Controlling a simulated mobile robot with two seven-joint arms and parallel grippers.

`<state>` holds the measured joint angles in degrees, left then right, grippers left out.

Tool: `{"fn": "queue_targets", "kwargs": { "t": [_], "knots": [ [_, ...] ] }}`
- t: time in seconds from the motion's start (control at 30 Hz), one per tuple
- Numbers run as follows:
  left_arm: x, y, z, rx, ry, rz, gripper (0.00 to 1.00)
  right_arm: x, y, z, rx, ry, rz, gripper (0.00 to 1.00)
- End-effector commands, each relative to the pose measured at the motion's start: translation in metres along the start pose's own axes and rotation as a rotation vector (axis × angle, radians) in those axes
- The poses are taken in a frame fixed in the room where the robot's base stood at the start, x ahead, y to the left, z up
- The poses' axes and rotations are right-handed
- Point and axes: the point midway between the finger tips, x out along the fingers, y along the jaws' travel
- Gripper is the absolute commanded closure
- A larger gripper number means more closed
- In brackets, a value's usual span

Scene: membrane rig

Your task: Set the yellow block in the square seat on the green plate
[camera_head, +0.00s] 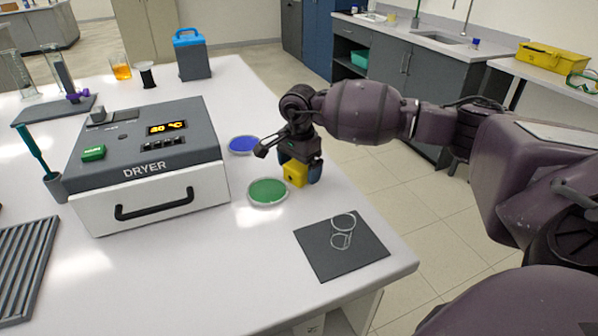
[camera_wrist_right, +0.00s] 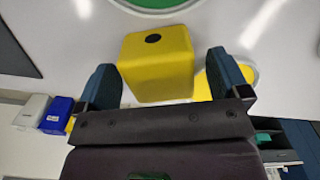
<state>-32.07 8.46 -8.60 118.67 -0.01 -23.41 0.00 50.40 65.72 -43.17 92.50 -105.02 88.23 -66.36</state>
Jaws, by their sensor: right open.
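The yellow block (camera_head: 295,173) is at the right edge of the green plate (camera_head: 268,192), close to the bench's right edge. My right gripper (camera_head: 301,167) is over the block from behind and right. In the right wrist view the block (camera_wrist_right: 158,68) shows between the two fingers, with a gap on each side, so the gripper is open around it. A dark round spot marks one face. The green plate (camera_wrist_right: 155,4) is cut off at the top of that view. I cannot make out a square seat on the plate. My left gripper is not in view.
A blue round plate (camera_head: 243,145) lies behind the green one. A dryer (camera_head: 150,160) with a front handle stands to the left. A dark mat (camera_head: 322,262) with a clear glass piece (camera_head: 343,232) lies in front right. White bench is bare between the plate and the mat.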

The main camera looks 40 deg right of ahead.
Motion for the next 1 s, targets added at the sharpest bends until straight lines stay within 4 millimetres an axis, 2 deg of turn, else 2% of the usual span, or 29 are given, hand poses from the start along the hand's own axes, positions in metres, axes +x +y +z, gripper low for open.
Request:
{"fn": "queue_targets", "kwargs": {
  "t": [0.03, 0.4, 0.43, 0.47, 0.67, 0.77, 0.87, 1.0],
  "knots": [
    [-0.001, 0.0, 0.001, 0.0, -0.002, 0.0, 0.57, 0.0, 0.0, 0.0, 0.0, 0.0, 0.0, 0.09],
    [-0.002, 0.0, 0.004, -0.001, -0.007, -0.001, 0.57, -0.001, 0.0, 0.0, 0.0, 0.0, 0.0, 0.65],
    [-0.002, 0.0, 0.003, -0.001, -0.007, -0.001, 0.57, -0.001, 0.0, 0.0, 0.0, 0.0, -0.001, 0.65],
    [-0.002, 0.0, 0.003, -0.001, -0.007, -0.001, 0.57, -0.001, 0.0, 0.0, 0.0, 0.0, -0.001, 0.7],
    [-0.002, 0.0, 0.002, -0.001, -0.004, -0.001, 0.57, -0.003, 0.0, 0.0, 0.0, 0.001, -0.001, 0.7],
    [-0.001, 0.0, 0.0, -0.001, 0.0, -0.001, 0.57, -0.01, -0.001, -0.001, 0.0, 0.002, -0.003, 0.7],
    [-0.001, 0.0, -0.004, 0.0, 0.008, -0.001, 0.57, -0.024, -0.001, -0.001, 0.0, 0.002, -0.005, 0.7],
    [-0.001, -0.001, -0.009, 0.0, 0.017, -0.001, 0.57, -0.055, -0.001, -0.001, 0.0, 0.002, -0.007, 0.7]
  ]
}}
